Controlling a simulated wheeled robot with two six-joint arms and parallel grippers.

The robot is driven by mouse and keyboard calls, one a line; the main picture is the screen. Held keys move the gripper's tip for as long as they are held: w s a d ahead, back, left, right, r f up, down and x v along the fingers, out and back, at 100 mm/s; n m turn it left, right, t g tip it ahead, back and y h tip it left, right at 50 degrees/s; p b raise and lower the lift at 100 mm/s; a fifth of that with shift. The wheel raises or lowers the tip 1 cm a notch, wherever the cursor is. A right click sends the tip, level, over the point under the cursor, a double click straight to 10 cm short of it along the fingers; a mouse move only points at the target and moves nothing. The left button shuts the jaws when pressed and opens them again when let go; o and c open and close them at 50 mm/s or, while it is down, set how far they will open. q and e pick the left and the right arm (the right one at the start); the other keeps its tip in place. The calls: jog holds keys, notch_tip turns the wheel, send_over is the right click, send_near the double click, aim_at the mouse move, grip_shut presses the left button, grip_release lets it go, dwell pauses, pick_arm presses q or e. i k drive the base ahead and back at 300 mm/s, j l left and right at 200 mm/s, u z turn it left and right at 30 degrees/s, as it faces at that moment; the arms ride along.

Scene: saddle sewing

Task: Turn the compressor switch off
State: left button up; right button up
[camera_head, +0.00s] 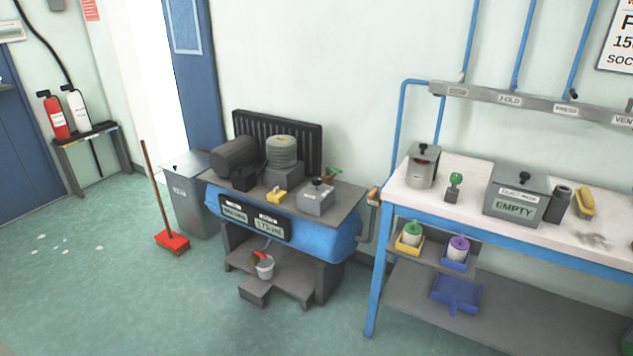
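The compressor (338,243) stands against the wall in the middle of the head view, with a blue tank under a grey top plate. On the plate are a dark motor cylinder (234,157), a ribbed pump head (283,152), a small yellow part (276,195) and a grey box with a black knob (316,200). I cannot tell for sure which of these is the switch, or its position. Two dark label plates are on the tank's front. Neither of my grippers is in view.
A grey bin (186,205) and a red broom (173,242) stand left of the compressor. A white-topped workbench (450,206) is to the right. The green floor at front left is open.

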aim_at(316, 181)
jog(key=i+z, duration=0.25)
jog(key=i, duration=0.3)
jog(key=i+z, duration=0.3)
jog(key=i, duration=0.25)
